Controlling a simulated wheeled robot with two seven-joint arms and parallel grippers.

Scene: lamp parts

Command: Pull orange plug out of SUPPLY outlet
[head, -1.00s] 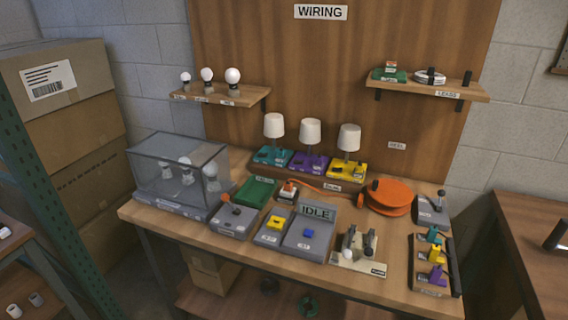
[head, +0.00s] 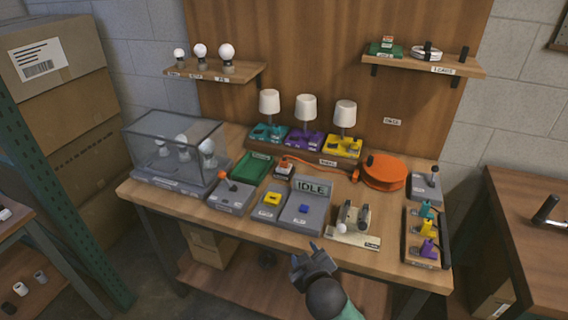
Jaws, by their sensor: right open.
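A small orange plug (head: 284,163) appears seated on a small pale outlet block (head: 284,173) near the middle of the bench, behind the IDLE display. Its orange cord runs right to the orange reel (head: 384,172). The block's label is too small to read, so I cannot confirm it is SUPPLY. My right gripper (head: 317,248) is open and empty at the bench's front edge, well in front of the plug and apart from it. My left gripper is not in view.
The IDLE unit (head: 306,212) stands between my right gripper and the plug. A beige fixture (head: 352,238) is to its right. A green tray (head: 255,166) is left of the plug. Three lamps (head: 305,110) stand behind, and a glass case (head: 175,150) is at left.

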